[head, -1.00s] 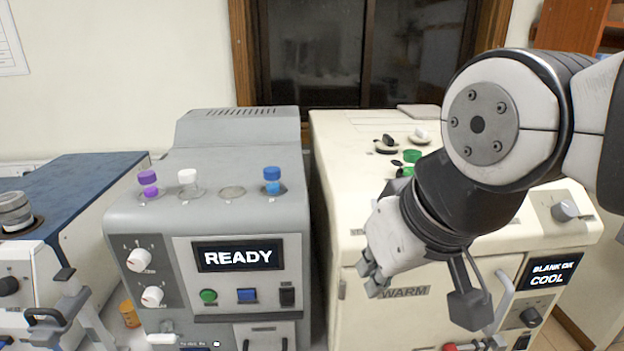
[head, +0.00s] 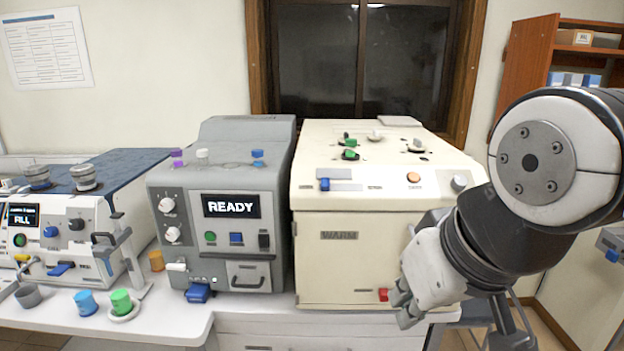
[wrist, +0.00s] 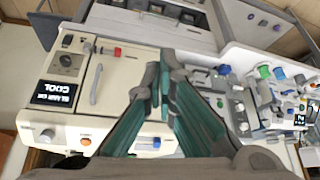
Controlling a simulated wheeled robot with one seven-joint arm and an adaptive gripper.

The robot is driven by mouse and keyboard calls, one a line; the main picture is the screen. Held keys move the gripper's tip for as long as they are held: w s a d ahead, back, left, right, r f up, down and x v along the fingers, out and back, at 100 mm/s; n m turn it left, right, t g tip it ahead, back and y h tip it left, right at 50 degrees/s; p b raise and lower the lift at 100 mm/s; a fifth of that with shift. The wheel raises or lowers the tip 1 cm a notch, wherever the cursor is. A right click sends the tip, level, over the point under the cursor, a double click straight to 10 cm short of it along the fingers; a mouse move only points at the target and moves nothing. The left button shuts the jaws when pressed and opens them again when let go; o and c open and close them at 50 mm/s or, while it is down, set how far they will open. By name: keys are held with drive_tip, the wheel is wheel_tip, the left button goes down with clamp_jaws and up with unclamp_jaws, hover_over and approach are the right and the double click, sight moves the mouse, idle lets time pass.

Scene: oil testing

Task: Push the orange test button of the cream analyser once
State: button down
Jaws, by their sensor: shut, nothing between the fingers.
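The orange button also shows in the wrist view (wrist: 85,142), at lower left. My gripper (head: 404,306) is shut and empty, pointing down in front of the analyser's right front, below and apart from the button. In the wrist view its fingers (wrist: 153,84) lie across the analyser's edge. My arm hides the analyser's right front.
A grey machine (head: 215,268) reading READY stands close on the left, with a blue-topped machine (head: 108,180) beyond it. Blue (head: 86,303) and green (head: 121,302) cups sit on the white bench at left. A wooden shelf (head: 527,70) is at back right.

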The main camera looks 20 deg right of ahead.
sight(414, 176)
drive_tip(key=shift+s+d, duration=0.1)
drive_tip(key=shift+s, duration=0.25)
drive_tip(key=w+d+r+n+h+p, duration=0.1)
drive_tip(key=w+d+r+n+h, duration=0.15)
drive_tip(key=w+d, duration=0.35)
drive_tip(key=w+d+r+n+h+p, duration=0.1)
drive_tip(key=w+d+r+h+p, duration=0.15)
drive_tip(key=w+d+h, duration=0.4)
drive_tip(key=w+d+r+n+t+h, duration=0.1)
drive_tip(key=w+d+r+n, duration=0.2)
drive_tip(key=w, duration=0.3)
drive_tip(key=w+d+r+n+t+h, duration=0.1)
drive_tip(key=w+d+r+n, duration=0.2)
drive_tip(key=w, duration=0.3)
drive_tip(key=shift+w+d+r+n+t+p, duration=0.2)
drive_tip(key=shift+w+d+n+t+p, duration=0.1)
drive_tip(key=shift+w+n+t+p, duration=0.1)
drive_tip(key=shift+f, duration=0.1)
drive_tip(key=shift+w+d+f+b, duration=0.25)
drive_tip(key=shift+w+f+b, duration=0.65)
drive_tip(key=shift+f, duration=0.3)
drive_tip(key=shift+w+d+f+b, duration=0.2)
drive_tip(key=shift+w+f+b, duration=0.45)
drive_tip(key=shift+f+b, duration=0.45)
drive_tip(key=shift+w+d+f+b, duration=0.25)
drive_tip(key=shift+w+f+b, duration=0.6)
drive_tip(key=shift+f, duration=0.4)
drive_tip(key=shift+f, duration=0.1)
